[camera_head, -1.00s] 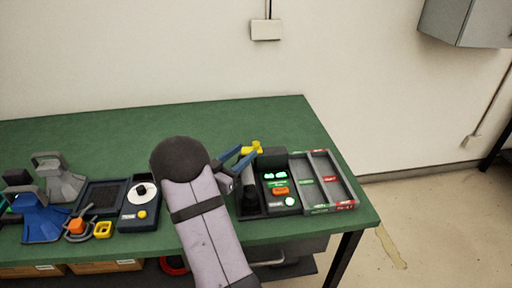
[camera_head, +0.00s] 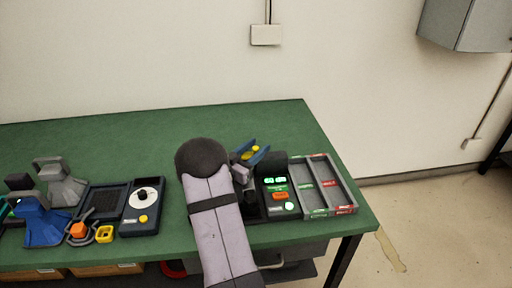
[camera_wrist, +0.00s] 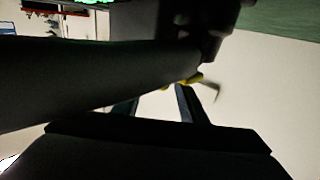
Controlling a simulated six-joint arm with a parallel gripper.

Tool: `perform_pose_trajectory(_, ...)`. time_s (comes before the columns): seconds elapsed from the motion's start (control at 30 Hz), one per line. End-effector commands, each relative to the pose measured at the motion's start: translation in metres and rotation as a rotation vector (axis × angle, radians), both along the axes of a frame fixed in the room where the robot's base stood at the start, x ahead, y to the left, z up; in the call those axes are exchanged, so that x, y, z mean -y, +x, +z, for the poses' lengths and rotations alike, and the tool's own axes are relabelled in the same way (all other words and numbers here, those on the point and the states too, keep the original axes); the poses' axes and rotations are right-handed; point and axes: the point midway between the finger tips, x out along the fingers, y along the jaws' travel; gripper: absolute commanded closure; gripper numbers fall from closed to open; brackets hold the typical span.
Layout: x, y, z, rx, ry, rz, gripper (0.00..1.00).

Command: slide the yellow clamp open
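The yellow clamp (camera_head: 256,149) shows in the head view at the back of the dark device with green lit keys (camera_head: 277,196). It is partly hidden by my fingers. My gripper (camera_head: 260,145) is open, with its two blue fingers apart on either side of the yellow part. I cannot tell whether they touch it. In the wrist view a yellow piece (camera_wrist: 193,79) shows just beyond the tip of the right finger, partly behind a dark shape. My gripper (camera_wrist: 158,92) there has a clear gap between its fingers.
A grey tray with several compartments (camera_head: 307,180) stands right of the device. A dark box with a white dial (camera_head: 144,196) and blue and grey stands (camera_head: 43,223) are at left. The back of the green table (camera_head: 130,135) is clear.

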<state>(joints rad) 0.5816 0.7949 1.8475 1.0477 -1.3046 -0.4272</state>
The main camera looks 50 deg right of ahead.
Motion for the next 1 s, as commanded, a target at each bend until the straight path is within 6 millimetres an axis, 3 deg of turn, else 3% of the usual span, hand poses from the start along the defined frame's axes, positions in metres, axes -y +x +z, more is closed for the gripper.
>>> perform_pose_trajectory(0.23, 0.001, 0.0, 0.0, 0.0, 0.0, 0.0, 0.62)
perform_pose_trajectory(0.4, 0.001, 0.0, 0.0, 0.0, 0.0, 0.0, 1.0)
perform_pose_trajectory(0.57, 0.002, -0.001, 0.0, 0.0, 0.0, -0.001, 1.0)
perform_pose_trajectory(0.8, 0.02, -0.02, -0.001, 0.0, 0.0, -0.002, 1.0)
perform_pose_trajectory(1.0, 0.02, -0.019, 0.0, 0.0, 0.0, 0.0, 1.0)
